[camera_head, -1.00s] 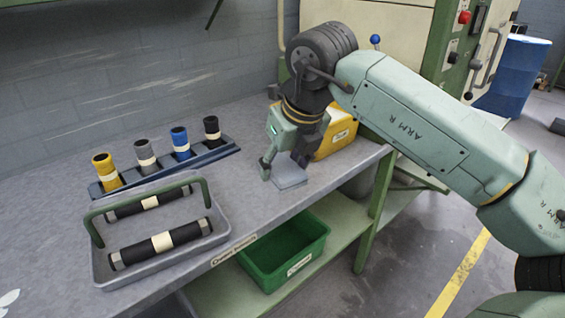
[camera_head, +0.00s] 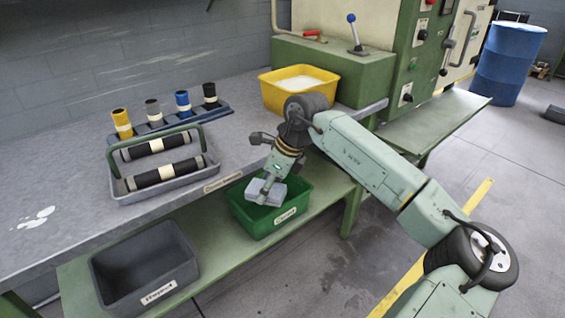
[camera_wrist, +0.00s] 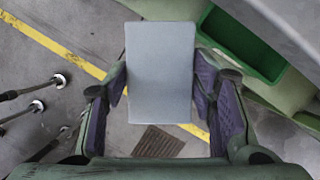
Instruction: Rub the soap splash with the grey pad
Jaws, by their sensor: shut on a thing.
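The grey pad (camera_head: 266,191) is a flat block held in my gripper (camera_head: 266,190), out past the bench's front edge and in front of the green bin. In the wrist view the pad (camera_wrist: 160,75) sits between both fingers of my gripper (camera_wrist: 160,88), which are shut on its sides. A white splash (camera_head: 38,217) lies on the grey bench top at the far left, well away from my gripper. The pad's far face is hidden.
A grey tray (camera_head: 190,180) with two black rollers and a green handle stands on the bench (camera_head: 75,180). Behind it is a rack (camera_head: 160,132) of coloured cylinders. A yellow bin (camera_head: 268,93) stands at the back. Below are a green bin (camera_head: 290,222) and a grey bin (camera_head: 183,272).

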